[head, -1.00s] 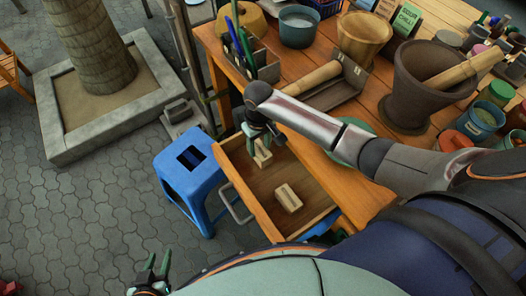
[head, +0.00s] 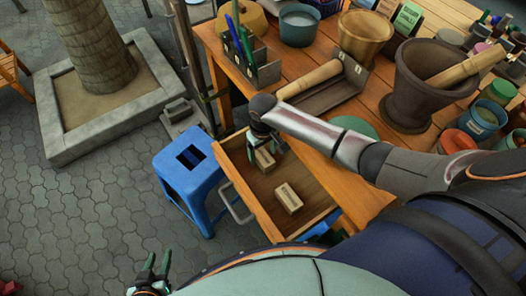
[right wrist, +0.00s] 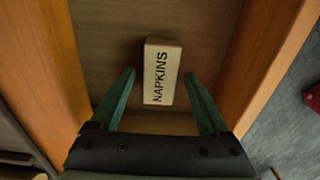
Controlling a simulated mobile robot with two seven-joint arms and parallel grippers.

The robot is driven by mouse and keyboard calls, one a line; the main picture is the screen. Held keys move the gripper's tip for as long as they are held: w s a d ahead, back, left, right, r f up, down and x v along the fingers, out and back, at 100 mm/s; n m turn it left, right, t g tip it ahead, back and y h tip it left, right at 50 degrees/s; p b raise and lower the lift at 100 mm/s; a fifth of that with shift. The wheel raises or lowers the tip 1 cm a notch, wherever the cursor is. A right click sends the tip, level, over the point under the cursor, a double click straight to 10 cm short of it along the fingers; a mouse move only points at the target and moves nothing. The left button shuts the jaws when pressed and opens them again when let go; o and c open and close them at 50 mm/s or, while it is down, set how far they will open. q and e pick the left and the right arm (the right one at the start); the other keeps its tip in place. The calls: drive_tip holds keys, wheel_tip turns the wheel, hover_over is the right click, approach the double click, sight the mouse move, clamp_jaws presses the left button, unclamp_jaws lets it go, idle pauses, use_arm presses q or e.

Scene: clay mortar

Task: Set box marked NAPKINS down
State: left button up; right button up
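The box marked NAPKINS (right wrist: 162,72) is a small pale block lying flat on the floor of an open wooden drawer (right wrist: 110,25). In the head view this box (head: 265,160) lies just below my right gripper (head: 263,138), near the drawer's far end. In the right wrist view, my right gripper (right wrist: 160,80) is open, with a finger on either side of the box and a gap to each side. My left gripper (head: 155,268) is empty and open at the lower left, away from the drawer.
A second pale box (head: 288,198) lies nearer in the drawer. A blue stool (head: 190,180) stands left of the drawer. The wooden table (head: 300,72) above holds a large mortar (head: 410,95), bowls, jars and a pen holder (head: 252,68).

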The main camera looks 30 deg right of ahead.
sight(263, 156)
drive_tip(key=shift+r, duration=0.1)
wheel_tip(263, 156, up, 12)
drive_tip(key=p, duration=0.2)
idle(0.4)
